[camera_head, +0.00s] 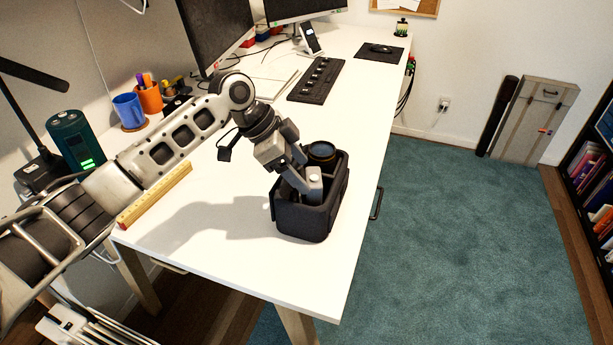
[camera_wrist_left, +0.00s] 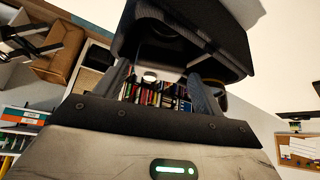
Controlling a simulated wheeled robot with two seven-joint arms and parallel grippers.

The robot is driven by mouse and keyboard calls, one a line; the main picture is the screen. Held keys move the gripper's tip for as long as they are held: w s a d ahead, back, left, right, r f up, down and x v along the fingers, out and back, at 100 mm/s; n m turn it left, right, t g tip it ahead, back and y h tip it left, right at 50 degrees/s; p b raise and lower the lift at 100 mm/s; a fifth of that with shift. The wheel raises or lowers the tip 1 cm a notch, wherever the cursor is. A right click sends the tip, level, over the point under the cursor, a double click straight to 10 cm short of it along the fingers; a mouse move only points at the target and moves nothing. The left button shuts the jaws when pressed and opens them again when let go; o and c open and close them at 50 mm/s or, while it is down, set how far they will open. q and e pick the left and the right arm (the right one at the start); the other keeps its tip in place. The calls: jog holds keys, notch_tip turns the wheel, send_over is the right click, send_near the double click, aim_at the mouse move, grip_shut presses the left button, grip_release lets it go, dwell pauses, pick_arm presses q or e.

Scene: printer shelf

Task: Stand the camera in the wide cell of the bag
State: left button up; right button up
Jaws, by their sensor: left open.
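The black bag (camera_head: 300,222) stands open at the front right of the white desk; its dark wall also shows in the left wrist view (camera_wrist_left: 185,40). My left gripper (camera_head: 307,179) reaches down over its opening, fingers apart. A small light-grey block with a round knob (camera_head: 315,184), perhaps the top of the camera, shows at the fingertips inside the bag. A dark round lens-like thing with a golden rim (camera_head: 322,151) stands at the bag's far end. In the left wrist view the fingers (camera_wrist_left: 160,90) are spread. The cell divisions are mostly hidden. My right gripper is not in view.
A yellow ruler (camera_head: 155,195) lies left of the bag. The desk's right edge is close beside the bag. The desk in front of the bag is clear.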

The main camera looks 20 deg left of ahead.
pick_arm(q)
jog(key=v, duration=0.8)
jog(key=shift+r, duration=0.2)
